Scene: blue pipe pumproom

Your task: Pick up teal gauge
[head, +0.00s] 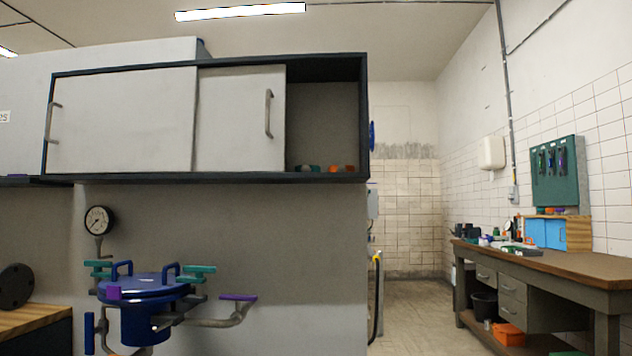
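I cannot pick out a teal gauge for sure. A round gauge (99,220) with a white face and black rim stands on a grey pipe at the left. Small teal or green items (309,168) lie in the open right part of the wall cabinet (365,120), beside small orange items (343,168); they are too small to tell what they are. Neither of my grippers is in view.
A blue pressure vessel (150,318) with teal handles (196,270) and a purple handle (238,297) stands below the cabinet. A cluttered workbench (570,266) runs along the right wall. Free floor (415,310) lies between.

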